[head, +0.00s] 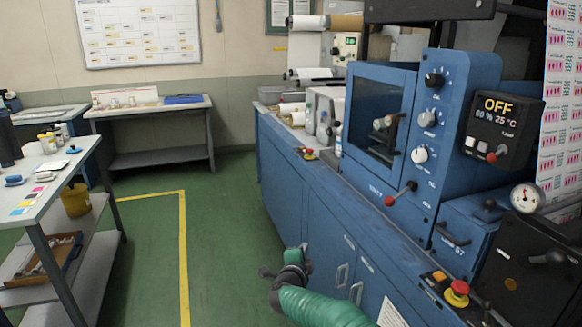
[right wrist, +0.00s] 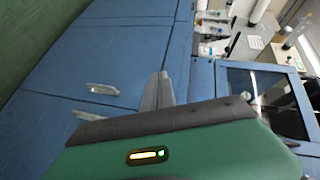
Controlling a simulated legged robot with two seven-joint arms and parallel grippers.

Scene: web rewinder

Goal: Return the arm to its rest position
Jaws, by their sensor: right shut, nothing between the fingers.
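My right gripper (head: 290,262) shows low in the middle of the head view, at the end of a green arm, beside the front of the blue machine (head: 320,225). In the right wrist view the grey fingers of my right gripper (right wrist: 158,92) lie close together, shut and empty, with the blue cabinet front behind them. My left gripper is in neither view.
The blue machine fills the right, with an OFF display (head: 497,106), knobs, a red-tipped lever (head: 400,194) and a red button (head: 457,291). A cluttered table (head: 35,215) stands left. Green floor with a yellow line (head: 183,255) lies clear between them.

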